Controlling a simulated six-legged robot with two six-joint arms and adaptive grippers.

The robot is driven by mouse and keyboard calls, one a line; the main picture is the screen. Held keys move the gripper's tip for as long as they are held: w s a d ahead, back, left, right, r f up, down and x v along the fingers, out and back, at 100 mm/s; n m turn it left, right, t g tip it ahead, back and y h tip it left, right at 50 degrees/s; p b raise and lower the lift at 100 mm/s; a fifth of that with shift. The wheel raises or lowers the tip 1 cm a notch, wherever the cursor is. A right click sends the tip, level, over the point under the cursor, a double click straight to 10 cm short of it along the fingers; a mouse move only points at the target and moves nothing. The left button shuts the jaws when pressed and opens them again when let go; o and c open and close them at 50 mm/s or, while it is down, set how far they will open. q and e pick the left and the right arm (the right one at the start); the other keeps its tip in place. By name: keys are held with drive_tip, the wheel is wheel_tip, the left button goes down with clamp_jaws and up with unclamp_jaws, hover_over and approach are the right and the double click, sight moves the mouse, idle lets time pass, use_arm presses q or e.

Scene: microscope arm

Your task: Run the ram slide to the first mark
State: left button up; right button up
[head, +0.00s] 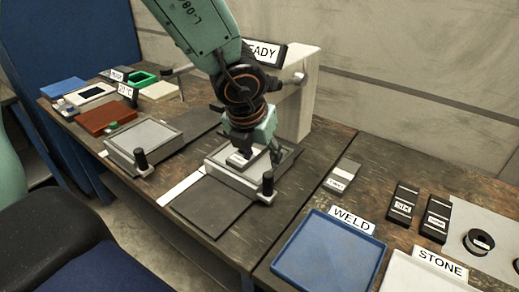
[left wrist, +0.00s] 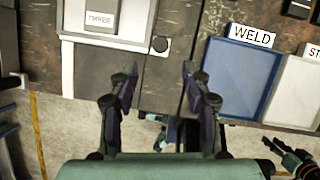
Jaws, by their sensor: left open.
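A grey slide tray (head: 232,182) with a raised rim and an upright black knob (head: 267,184) at its front right corner stands on the dark bench, taken here as the ram slide. A pale block marked THREE lies in it in the left wrist view (left wrist: 103,17), where the round knob top (left wrist: 160,44) also shows. My left gripper (head: 255,150) is over the tray in the head view and hides part of it. In the left wrist view its two fingers (left wrist: 158,92) are spread with nothing between them. I cannot make out a first mark.
A second tray with a black knob (head: 141,160) stands to the left. A blue WELD tray (head: 325,255), a STONE tray (head: 425,275) and small dark blocks (head: 403,203) are on the right.

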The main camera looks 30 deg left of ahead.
use_arm(q)
drive_tip(key=shift+s+r, duration=0.3)
drive_tip(key=shift+r, duration=0.3)
drive_tip(key=shift+d, duration=0.1)
idle(0.3)
